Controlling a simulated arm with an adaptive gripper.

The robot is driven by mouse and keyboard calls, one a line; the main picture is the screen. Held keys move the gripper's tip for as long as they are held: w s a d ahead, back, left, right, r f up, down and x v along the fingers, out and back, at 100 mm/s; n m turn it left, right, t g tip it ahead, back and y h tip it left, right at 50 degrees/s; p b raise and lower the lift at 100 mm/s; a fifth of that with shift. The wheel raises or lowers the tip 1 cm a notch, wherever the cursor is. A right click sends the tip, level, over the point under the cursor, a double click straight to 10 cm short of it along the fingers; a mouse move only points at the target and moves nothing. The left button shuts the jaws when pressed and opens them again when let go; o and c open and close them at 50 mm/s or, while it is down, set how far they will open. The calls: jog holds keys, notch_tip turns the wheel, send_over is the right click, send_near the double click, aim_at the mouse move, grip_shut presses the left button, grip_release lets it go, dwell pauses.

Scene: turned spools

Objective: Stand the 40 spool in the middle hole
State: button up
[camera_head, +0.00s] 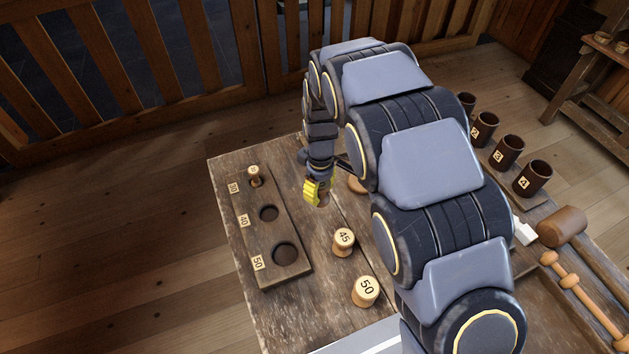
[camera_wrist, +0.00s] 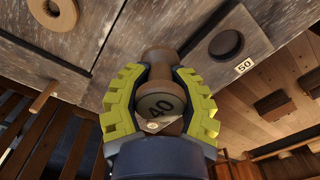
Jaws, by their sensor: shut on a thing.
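My gripper (camera_head: 314,192) is shut on the 40 spool (camera_wrist: 160,108), its yellow fingers on either side of it. The spool's "40" end faces the wrist camera; in the head view it is mostly hidden by the fingers. The gripper is to the right of the dark hole board (camera_head: 292,268). The board's middle hole (camera_head: 268,213), beside the 40 label, is empty. A small spool (camera_head: 255,176) stands in the 30 hole. The 50 hole (camera_head: 285,253) is empty and also shows in the wrist view (camera_wrist: 227,44).
The 45 spool (camera_head: 343,242) and 50 spool (camera_head: 365,291) stand on the table right of the board. A round wooden piece (camera_head: 356,185) is partly hidden by my arm. Several numbered cups (camera_head: 508,152) and a mallet (camera_head: 562,227) are at the right.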

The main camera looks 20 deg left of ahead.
aim_at(269, 215)
jog(key=s+d, duration=0.1)
jog(key=s+d+r, duration=0.1)
jog(key=s+r, duration=0.1)
jog(key=s, duration=0.1)
jog(key=shift+d+r, duration=0.15)
jog(key=shift+d, duration=0.25)
jog(key=a, duration=0.2)
jog(key=w+a+f, duration=0.1)
jog(key=a, duration=0.2)
jog(key=w+a+f, duration=0.1)
jog(key=a, duration=0.2)
jog(key=shift+a, duration=0.2)
grip_shut()
grip_release()
jog(key=a+f, duration=0.1)
jog(key=a, duration=0.5)
jog(key=shift+s+a+f, duration=0.15)
jog(key=shift+s+f, duration=0.2)
jog(key=shift+f, duration=3)
grip_shut()
jog(key=shift+f, duration=0.95)
jog(key=o, duration=1.7)
grip_release()
jog(key=shift+o, duration=0.2)
jog(key=shift+r, duration=0.1)
notch_tip(269, 215, up, 10)
